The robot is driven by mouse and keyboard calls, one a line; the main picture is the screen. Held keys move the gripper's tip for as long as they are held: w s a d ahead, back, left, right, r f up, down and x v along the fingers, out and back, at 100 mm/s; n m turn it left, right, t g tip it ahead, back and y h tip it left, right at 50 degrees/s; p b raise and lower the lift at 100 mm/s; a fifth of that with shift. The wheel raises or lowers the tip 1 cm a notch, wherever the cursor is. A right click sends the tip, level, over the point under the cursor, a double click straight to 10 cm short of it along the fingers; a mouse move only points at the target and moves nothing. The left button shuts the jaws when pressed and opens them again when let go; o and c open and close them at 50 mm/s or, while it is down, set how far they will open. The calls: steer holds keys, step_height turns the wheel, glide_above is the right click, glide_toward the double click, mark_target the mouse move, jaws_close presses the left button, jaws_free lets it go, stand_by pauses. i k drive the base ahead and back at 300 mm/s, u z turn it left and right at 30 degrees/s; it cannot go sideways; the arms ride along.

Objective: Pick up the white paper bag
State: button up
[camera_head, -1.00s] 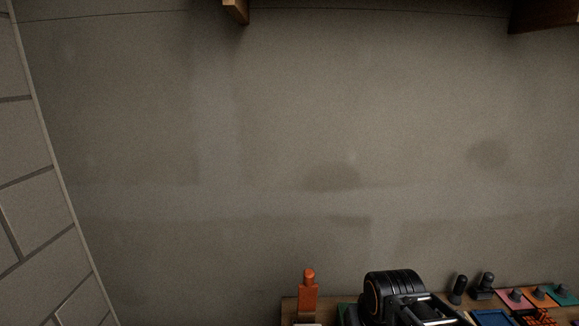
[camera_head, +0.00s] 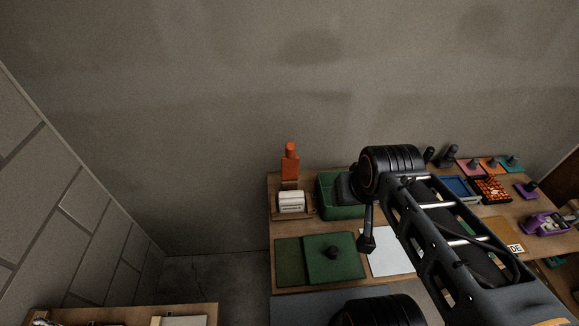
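I cannot pick out a white paper bag for certain. A small white item with a dark printed line (camera_head: 291,202) sits on a wooden stand at the left end of the workbench, below an orange bottle; I cannot tell whether it is a bag. A flat white sheet (camera_head: 392,256) lies on the bench, partly behind my arm. My black arm crosses the right half of the view over the bench. I cannot make out the gripper's fingers; a thin dark part hangs below the arm's upper joint, and I cannot tell what it is.
The wooden workbench (camera_head: 274,222) holds a green bin (camera_head: 338,206), green mats (camera_head: 338,258), a blue tray (camera_head: 458,187), an orange grid tray (camera_head: 490,190) and purple items (camera_head: 545,224). A wooden surface (camera_head: 100,318) is at lower left. Bare floor (camera_head: 212,278) lies between.

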mark_target(291, 201)
steer(key=z, duration=0.25)
steer(key=k, duration=0.95)
steer(key=u, duration=0.8)
steer(key=i, duration=0.8)
steer(key=z, duration=0.15)
